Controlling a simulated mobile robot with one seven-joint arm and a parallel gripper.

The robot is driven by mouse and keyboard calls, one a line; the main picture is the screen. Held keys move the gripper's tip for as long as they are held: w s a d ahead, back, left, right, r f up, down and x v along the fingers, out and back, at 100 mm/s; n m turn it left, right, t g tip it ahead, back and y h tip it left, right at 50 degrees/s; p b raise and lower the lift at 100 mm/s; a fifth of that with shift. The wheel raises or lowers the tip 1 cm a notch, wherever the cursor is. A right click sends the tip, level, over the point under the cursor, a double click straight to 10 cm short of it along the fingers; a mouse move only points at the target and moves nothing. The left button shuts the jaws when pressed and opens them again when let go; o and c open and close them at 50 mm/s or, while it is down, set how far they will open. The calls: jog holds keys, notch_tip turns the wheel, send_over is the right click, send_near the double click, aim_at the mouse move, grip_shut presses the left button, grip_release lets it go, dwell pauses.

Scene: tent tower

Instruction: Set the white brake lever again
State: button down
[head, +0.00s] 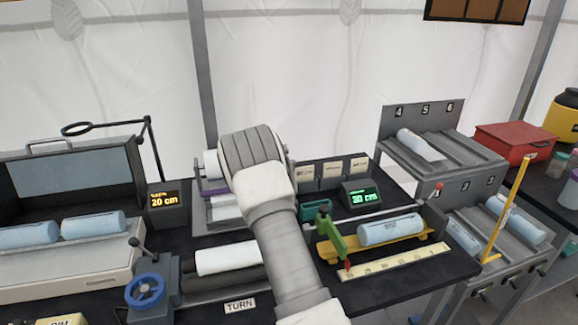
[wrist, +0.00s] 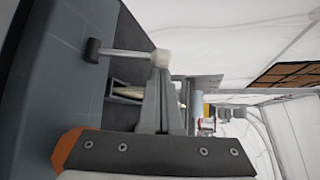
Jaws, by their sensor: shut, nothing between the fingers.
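In the wrist view, a pale lever (wrist: 125,53) with a rounded cream-white knob at its right end runs left to a dark pivot on a grey surface. It looks like the white brake lever. My gripper (wrist: 165,78) has its grey fingers shut and empty, with their tips just below the knob in the picture. I cannot tell whether they touch it. In the head view, my forearm and wrist cover the middle of the bench, and I make out neither my fingers nor this lever there.
On the bench, a blue handwheel (head: 146,290) and white roller (head: 228,258) are left of my arm. A yellow tray with a blue roll (head: 390,229) and green clamp (head: 328,238) are right. Displays read 20 cm (head: 165,199) and 30 cm (head: 361,197). A red box (head: 512,143) stands farther right.

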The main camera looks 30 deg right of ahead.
jog(key=shift+w+a+r+n+h, duration=0.15)
jog(key=shift+a+r+n+h, duration=0.1)
jog(key=shift+a+n+h, duration=0.35)
dwell(0.4)
jog(key=shift+w+a+r+n+t+h, duration=0.2)
jog(key=shift+a+n+t+h, duration=0.3)
jog(key=shift+a+n+h, duration=0.15)
jog(key=shift+w+a+n+t+h, duration=0.15)
jog(key=shift+a+n+t+h, duration=0.15)
jog(key=shift+a+n+h, duration=0.35)
jog(key=shift+w+a+n+t+h, duration=0.15)
jog(key=shift+a+n+t+h, duration=0.15)
jog(key=shift+a+n+h, duration=0.3)
jog(key=shift+w+a+f, duration=0.1)
jog(key=shift+w+a, duration=0.1)
jog(key=shift+a, duration=0.55)
jog(key=v, duration=0.7)
jog(key=shift+s+a, duration=0.15)
jog(key=shift+s, duration=0.05)
